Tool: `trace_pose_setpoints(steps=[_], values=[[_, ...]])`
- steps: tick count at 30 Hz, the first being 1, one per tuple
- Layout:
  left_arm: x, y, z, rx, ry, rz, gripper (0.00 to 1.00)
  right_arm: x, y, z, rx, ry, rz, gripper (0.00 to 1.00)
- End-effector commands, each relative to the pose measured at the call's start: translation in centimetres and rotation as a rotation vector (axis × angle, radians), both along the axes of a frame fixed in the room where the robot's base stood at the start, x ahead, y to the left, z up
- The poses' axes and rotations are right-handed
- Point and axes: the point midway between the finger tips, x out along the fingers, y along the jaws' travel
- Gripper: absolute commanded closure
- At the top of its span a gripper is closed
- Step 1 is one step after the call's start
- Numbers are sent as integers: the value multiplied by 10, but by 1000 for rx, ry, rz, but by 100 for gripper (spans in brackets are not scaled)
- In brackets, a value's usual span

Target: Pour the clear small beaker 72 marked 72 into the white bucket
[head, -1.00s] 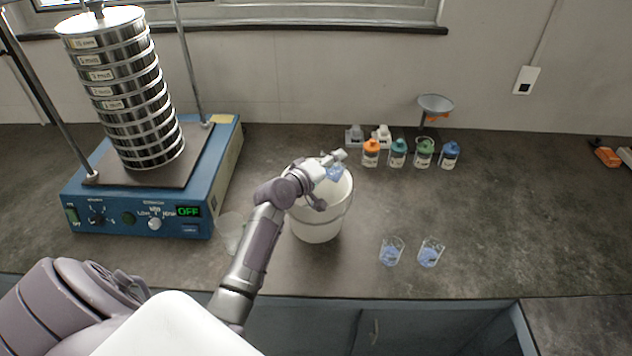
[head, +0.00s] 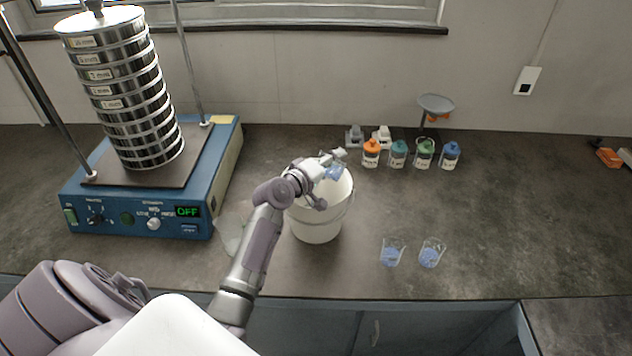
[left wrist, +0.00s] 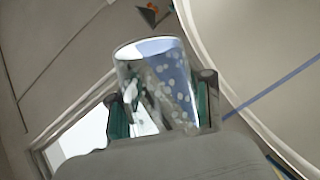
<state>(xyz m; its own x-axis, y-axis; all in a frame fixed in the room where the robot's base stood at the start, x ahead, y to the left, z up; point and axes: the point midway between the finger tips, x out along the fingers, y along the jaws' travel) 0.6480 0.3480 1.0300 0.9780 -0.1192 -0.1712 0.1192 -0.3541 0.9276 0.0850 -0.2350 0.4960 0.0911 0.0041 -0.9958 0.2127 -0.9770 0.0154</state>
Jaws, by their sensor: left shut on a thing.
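The white bucket (head: 318,222) stands on the bench in the middle of the head view. My left gripper (head: 332,163) is over the bucket's opening and is shut on a small clear beaker (head: 333,173) with blue contents. The beaker (left wrist: 158,85) also shows in the left wrist view, between the two fingers (left wrist: 160,105), with blue along one side and pale specks. Its mark cannot be read. Part of the bucket's inside is hidden by the gripper. My right gripper is not in view.
Two clear beakers with blue contents (head: 391,252) (head: 431,253) stand right of the bucket. A clear vessel (head: 230,233) is left, partly behind my arm. A sieve shaker (head: 150,200) stands at the left. Several capped bottles (head: 398,153) stand behind right.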

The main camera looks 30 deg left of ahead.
Motion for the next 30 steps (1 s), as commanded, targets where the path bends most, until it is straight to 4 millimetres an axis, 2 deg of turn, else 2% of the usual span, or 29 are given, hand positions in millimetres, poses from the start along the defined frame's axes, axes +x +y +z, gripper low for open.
trace_pose_setpoints(steps=[30], values=[[0, 1, 3, -59, -23, 0, 88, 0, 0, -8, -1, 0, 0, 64]])
